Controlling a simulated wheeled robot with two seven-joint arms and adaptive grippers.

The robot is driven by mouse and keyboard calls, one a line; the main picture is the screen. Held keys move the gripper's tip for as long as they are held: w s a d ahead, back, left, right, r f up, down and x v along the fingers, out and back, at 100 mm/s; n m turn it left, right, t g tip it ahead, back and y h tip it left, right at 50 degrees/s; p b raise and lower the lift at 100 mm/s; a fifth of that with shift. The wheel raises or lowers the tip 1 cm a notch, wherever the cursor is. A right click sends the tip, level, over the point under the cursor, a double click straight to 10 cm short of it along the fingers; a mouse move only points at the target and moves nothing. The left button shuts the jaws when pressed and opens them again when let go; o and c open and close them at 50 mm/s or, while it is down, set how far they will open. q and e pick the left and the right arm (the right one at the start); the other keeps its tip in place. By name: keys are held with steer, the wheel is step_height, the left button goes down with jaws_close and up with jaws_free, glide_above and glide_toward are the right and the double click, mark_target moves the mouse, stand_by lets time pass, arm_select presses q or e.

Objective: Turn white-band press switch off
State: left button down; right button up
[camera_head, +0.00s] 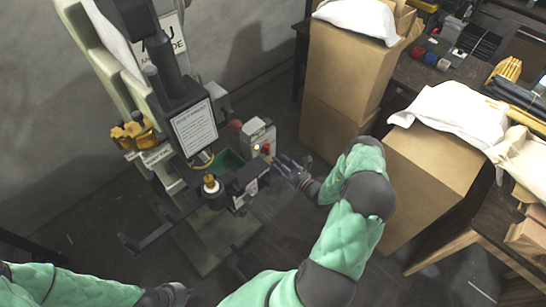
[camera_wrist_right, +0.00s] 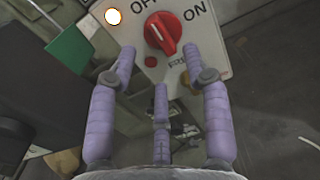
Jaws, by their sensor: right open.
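The press (camera_head: 185,105) stands at the left in the head view, with a pale column and a dark ram. I cannot clearly make out which part is its white band. Its switch box (camera_head: 260,135) carries a red rotary knob (camera_wrist_right: 163,32) between the OFF and ON labels. A lamp (camera_wrist_right: 113,17) on the box is lit. My right gripper (camera_head: 288,170) is open, its fingertips just short of the knob and to either side of it in the wrist view, not closed on it. My left gripper (camera_head: 168,295) is at the bottom edge, far from the switch; its fingers are unclear.
Cardboard boxes (camera_head: 340,75) stand right of the press, beside a cluttered workbench (camera_head: 430,78). Floor between press and boxes is open.

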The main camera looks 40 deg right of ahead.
steer(key=s, duration=0.6)
steer(key=shift+s+d, duration=0.25)
steer(key=shift+d, duration=0.05)
